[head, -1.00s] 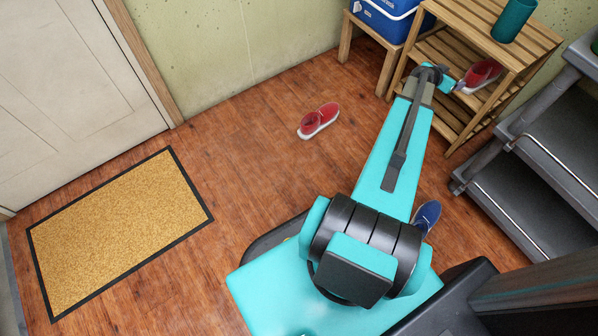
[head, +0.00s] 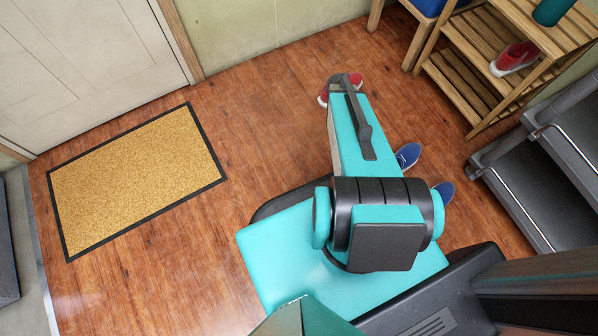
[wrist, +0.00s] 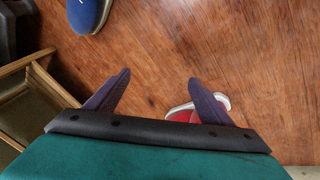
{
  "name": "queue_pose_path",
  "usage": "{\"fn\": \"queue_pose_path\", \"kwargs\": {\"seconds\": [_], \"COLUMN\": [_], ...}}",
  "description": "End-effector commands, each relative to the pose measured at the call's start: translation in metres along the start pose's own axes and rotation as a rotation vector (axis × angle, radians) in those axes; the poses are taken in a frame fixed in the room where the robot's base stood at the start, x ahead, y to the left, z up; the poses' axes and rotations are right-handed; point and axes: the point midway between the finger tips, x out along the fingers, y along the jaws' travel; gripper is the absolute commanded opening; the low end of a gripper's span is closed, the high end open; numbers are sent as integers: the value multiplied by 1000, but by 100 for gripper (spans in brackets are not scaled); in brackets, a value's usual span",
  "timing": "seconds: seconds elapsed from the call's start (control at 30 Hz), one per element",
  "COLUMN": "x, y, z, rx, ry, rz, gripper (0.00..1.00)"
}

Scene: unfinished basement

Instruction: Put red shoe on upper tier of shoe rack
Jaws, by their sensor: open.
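One red shoe (head: 355,79) lies on the floor, partly hidden behind my arm in the head view. In the wrist view, a red shoe with a white sole (wrist: 181,114) shows on the floor, partly covered by the right finger and the gripper bar. My gripper (wrist: 159,90) is open and empty, its two purple fingers spread above the floor. Another red shoe (head: 514,57) sits on the wooden shoe rack (head: 474,42), on the shelf below the slatted top. In the head view, my arm hides the gripper.
Two blue shoes (head: 407,156) (head: 444,192) lie on the floor right of my arm; one blue shoe (wrist: 88,12) tops the wrist view. A green cup (head: 552,11) stands on the rack. Grey steps (head: 520,190) are at right. The floor beside the doormat (head: 140,180) is clear.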

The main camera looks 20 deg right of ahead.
Motion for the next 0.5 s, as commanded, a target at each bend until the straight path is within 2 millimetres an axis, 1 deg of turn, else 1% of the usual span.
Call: {"fn": "queue_pose_path", "kwargs": {"seconds": [0.03, 0.07, 0.1, 0.17, 0.2, 0.27, 0.4, 0.47, 0.5], "x": [-4, -6, -8, -12, -15, -19, -32, -38, -43], "y": [-15, -24, -34, -49, -58, -70, -94, -102, -107], "z": [21, 33, 48, 72, 88, 113, 171, 196, 212], "rx": [-47, -75, -111, -168, -204, -261, -395, -453, -491], "ry": [-31, -51, -77, -116, -143, -182, -274, -314, -341], "rz": [-14, -22, -33, -50, -61, -79, -121, -139, -152], "gripper": [75, 75, 75, 75, 75, 75, 75, 75, 75]}}
